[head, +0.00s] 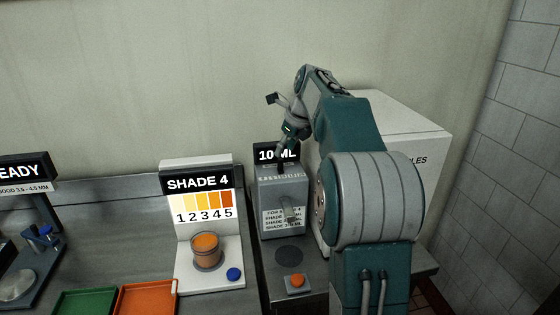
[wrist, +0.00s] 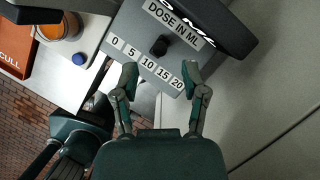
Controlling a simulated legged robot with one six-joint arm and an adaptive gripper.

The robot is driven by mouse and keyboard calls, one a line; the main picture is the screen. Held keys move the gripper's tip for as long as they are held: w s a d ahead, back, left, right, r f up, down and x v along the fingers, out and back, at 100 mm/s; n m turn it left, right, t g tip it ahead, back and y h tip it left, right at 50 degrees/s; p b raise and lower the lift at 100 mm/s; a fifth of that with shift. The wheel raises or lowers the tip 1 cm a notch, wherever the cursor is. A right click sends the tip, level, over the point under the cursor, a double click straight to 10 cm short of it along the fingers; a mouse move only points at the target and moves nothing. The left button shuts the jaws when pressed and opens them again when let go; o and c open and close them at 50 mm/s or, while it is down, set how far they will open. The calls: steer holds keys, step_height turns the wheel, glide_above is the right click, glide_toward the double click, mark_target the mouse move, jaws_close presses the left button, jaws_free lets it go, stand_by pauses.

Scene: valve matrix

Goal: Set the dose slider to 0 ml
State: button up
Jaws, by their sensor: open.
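The dose slider is a black knob (wrist: 158,46) on the sloped grey top of the dosing unit (head: 283,188). In the wrist view the knob stands level with the 10 mark on the scale strip (wrist: 147,62), which reads 0, 5, 10, 15, 20. The unit's display (head: 264,155) reads 10 ML. My gripper (wrist: 160,72) is open and empty, with one fingertip near the 5 to 10 marks and the other near 20. The knob lies just beyond the fingertips, and I see no contact. In the head view my gripper (head: 286,147) hangs above the unit, partly over the display.
A shade stand (head: 165,215) with an orange-filled cup (head: 206,251) and blue button (head: 234,274) is on the left. An orange button (head: 297,281) sits before the unit. A large white box (head: 400,125) stands on the right, close behind my arm.

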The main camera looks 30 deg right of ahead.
mark_target(280, 160)
steer(key=x, duration=0.5)
steer(key=shift+c, duration=0.4)
jaws_close()
